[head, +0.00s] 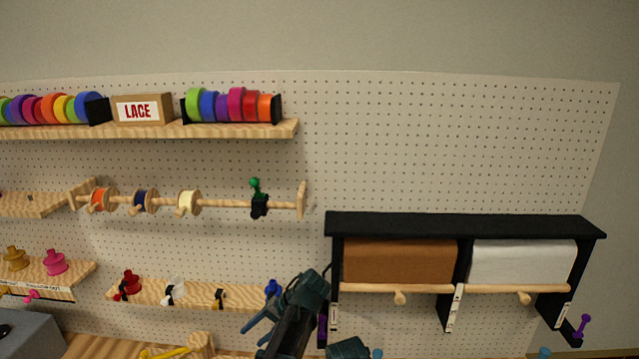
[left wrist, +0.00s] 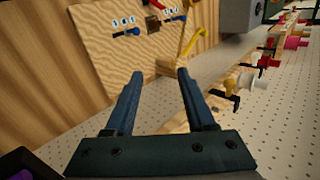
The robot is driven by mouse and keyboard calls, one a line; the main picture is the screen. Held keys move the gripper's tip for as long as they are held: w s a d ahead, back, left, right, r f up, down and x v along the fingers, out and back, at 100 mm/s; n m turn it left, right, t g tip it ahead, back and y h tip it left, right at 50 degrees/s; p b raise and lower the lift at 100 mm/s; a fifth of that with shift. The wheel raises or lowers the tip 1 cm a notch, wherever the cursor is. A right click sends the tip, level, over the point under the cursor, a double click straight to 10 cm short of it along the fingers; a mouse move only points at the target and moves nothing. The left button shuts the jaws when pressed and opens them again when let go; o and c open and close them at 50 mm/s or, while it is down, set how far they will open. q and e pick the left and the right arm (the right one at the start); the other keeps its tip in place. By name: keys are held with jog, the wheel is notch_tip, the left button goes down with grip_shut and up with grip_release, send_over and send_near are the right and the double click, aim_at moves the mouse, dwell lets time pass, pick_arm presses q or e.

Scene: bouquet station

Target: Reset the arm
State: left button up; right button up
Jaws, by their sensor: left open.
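My left gripper (head: 262,326) shows at the bottom middle of the head view, in front of the lower part of the pegboard. In the left wrist view its two blue fingers (left wrist: 156,96) stand wide apart with nothing between them. Beyond the fingers is a wooden panel (left wrist: 140,62) with small numbered labels and blue knobs. A yellow lever (left wrist: 192,44) stands on a wooden block near the fingertips, apart from them. My right gripper cannot be made out in either view.
A pegboard (head: 400,130) carries a ribbon shelf (head: 230,131), a spool rod (head: 225,205) and a low shelf (head: 196,294) with small colored items. A black rack (head: 465,226) holds brown (head: 400,262) and white (head: 525,263) paper rolls right of the gripper. The upper right pegboard is bare.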

pick_arm(q)
jog(key=s+d+f+h+b, duration=0.2)
jog(key=s+d+f+b, duration=0.2)
jog(key=s+f, duration=0.2)
jog(key=s+d+f+m+h+b, duration=0.1)
jog(key=s+d+f+h+b, duration=0.1)
jog(key=s+d+f+b, duration=0.2)
jog(key=s+d+f+m+h+b, duration=0.1)
jog(key=s+d+f+h+b, duration=0.2)
jog(key=s+f+b, duration=0.3)
jog(key=s+d+f, duration=0.1)
jog(key=s+f, duration=0.3)
jog(key=f, duration=0.2)
pick_arm(e)
notch_tip(320, 180, down, 17)
jog(key=shift+r, duration=0.15)
